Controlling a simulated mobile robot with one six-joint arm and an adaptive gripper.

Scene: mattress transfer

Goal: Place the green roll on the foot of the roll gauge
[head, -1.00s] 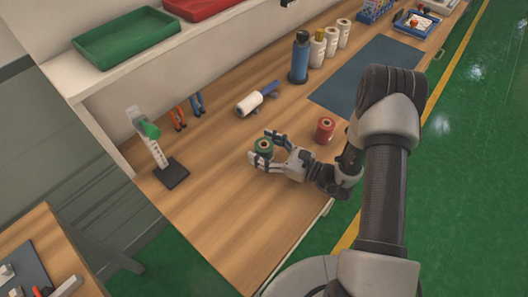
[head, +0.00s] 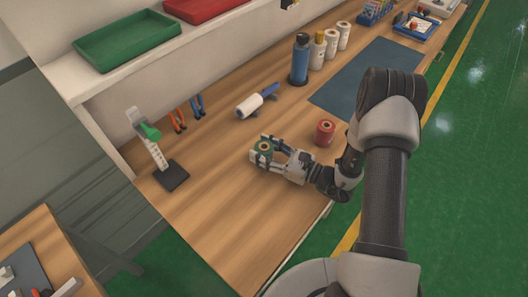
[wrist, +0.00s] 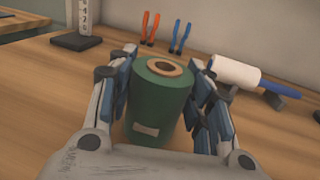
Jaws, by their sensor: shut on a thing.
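The green roll (head: 265,147), with a brown core, stands upright between the fingers of my gripper (head: 266,153). In the wrist view the green roll (wrist: 160,103) has one finger on each side, and my gripper (wrist: 163,95) is shut on it. The roll is at or close to the bench top; I cannot tell if it touches. The roll gauge (head: 154,152) stands to the left, apart from the roll, with a white marked post and a green part at its top. Its dark square foot (head: 172,177) is bare. The foot also shows in the wrist view (wrist: 75,42).
A red roll (head: 325,132) stands right of my gripper. A white roller with a blue handle (head: 257,101) lies behind. Orange pliers (head: 177,120) and blue pliers (head: 197,104) lean at the wall. The bench (head: 222,190) between roll and gauge is clear.

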